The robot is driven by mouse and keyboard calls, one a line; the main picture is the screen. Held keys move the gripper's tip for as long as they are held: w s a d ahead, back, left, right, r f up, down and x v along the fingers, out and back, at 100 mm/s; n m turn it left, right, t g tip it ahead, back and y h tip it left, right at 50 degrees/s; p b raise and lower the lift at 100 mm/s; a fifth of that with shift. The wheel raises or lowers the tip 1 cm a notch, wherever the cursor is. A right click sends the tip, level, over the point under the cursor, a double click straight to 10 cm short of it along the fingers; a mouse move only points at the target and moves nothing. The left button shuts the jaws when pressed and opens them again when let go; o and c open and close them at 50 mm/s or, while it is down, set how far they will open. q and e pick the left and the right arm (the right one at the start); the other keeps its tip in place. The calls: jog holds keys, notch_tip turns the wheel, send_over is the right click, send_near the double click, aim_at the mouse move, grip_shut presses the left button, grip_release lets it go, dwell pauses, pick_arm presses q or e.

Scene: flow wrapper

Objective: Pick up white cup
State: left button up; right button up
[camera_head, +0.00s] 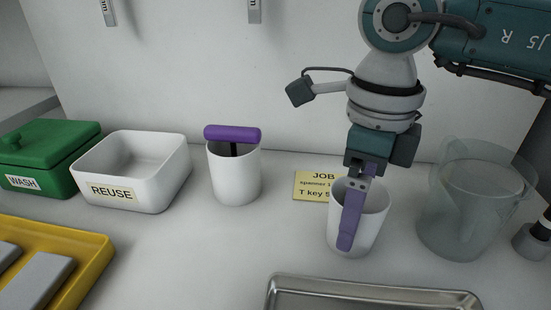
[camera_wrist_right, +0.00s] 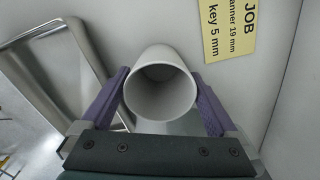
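A plain white cup (camera_head: 372,222) stands upright on the counter at the right of centre in the head view. It also shows in the right wrist view (camera_wrist_right: 160,92), seen into its empty mouth. My right gripper (camera_head: 347,245) comes down from above with its purple fingers on either side of the cup. In the wrist view the gripper (camera_wrist_right: 160,72) has its fingers wide apart, close to the cup's wall; firm contact does not show. A second white cup (camera_head: 233,180) stands further left, holding a tool with a purple T-handle (camera_head: 232,134). My left gripper is not in view.
A clear jug (camera_head: 463,215) stands just right of the cup, and a metal tray (camera_head: 375,290) lies in front. A yellow JOB card (camera_head: 312,187) is behind. A white REUSE bin (camera_head: 130,185), green WASH box (camera_head: 45,155) and yellow tray (camera_head: 85,245) are at left.

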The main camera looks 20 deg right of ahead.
jog(key=c, duration=1)
jog(key=shift+r, duration=0.15)
